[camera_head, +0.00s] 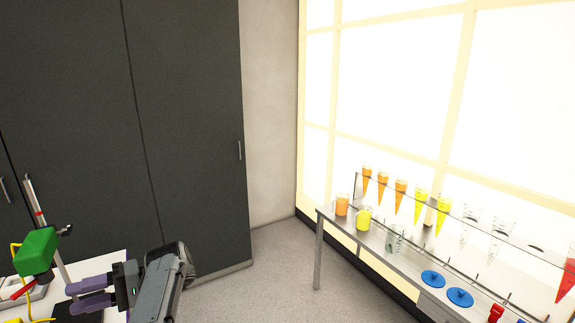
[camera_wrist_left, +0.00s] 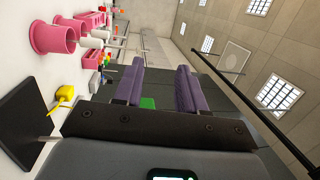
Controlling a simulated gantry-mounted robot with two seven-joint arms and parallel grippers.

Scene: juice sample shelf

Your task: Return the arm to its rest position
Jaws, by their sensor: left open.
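My left gripper (camera_head: 72,298) shows at the bottom left of the head view, with its two purple fingers pointing left over a white-topped bench. The fingers are apart, with nothing held between them. In the left wrist view the left gripper (camera_wrist_left: 160,68) also shows its purple fingers spread and empty. A green object (camera_head: 36,251) stands close beyond the fingertips in the head view. A bit of green (camera_wrist_left: 147,103) shows between the fingers in the wrist view. My right gripper is in neither view.
A metal table (camera_head: 317,217) at the right bears beakers, blue lids and a clear rack of coloured cones. Dark cabinets (camera_head: 190,120) stand behind. In the wrist view, pink cups (camera_wrist_left: 52,37), a yellow item (camera_wrist_left: 64,95) and a black plate (camera_wrist_left: 22,125) are on the bench. The grey floor between is clear.

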